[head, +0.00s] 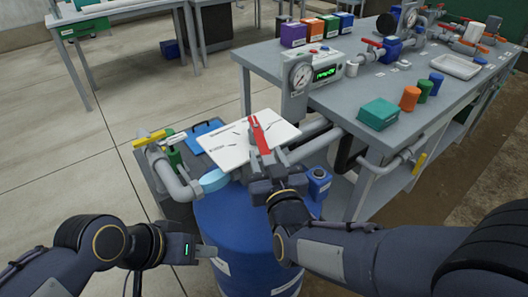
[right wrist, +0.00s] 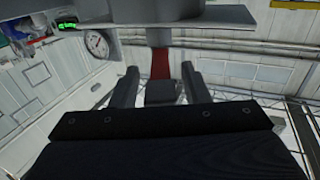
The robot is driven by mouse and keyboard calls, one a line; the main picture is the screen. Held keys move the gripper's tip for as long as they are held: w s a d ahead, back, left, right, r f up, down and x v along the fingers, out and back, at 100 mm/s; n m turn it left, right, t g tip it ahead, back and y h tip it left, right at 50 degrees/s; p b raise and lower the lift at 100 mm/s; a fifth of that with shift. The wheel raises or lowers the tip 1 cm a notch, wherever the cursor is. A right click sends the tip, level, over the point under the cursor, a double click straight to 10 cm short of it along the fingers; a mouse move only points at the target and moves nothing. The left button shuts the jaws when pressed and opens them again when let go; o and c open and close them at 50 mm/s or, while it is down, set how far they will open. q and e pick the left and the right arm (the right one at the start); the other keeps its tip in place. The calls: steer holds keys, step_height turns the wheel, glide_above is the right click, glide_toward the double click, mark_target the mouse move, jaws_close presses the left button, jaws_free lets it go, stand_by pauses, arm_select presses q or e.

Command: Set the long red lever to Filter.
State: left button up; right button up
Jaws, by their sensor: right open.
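The long red lever (head: 259,136) stands over a white label plate (head: 226,148) with dark markings, too small to read. It points away from me, toward the back of the plate. My right gripper (head: 268,178) is open just in front of the lever's near end. In the right wrist view, the red lever (right wrist: 160,64) shows in the gap between the two fingers (right wrist: 159,80), apparently beyond their tips; I cannot tell whether they touch. My left gripper (head: 204,251) is low at the left, away from the lever; its jaw opening cannot be made out.
A blue barrel (head: 238,235) stands below the plate. A yellow-handled valve (head: 149,138) sits on the grey pipe at left. A gauge (head: 301,76) and green display (head: 325,73) stand on the grey bench behind. A teal box (head: 378,114) lies at right.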

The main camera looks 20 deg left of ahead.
steer(key=shift+x, duration=1.1)
jaws_close()
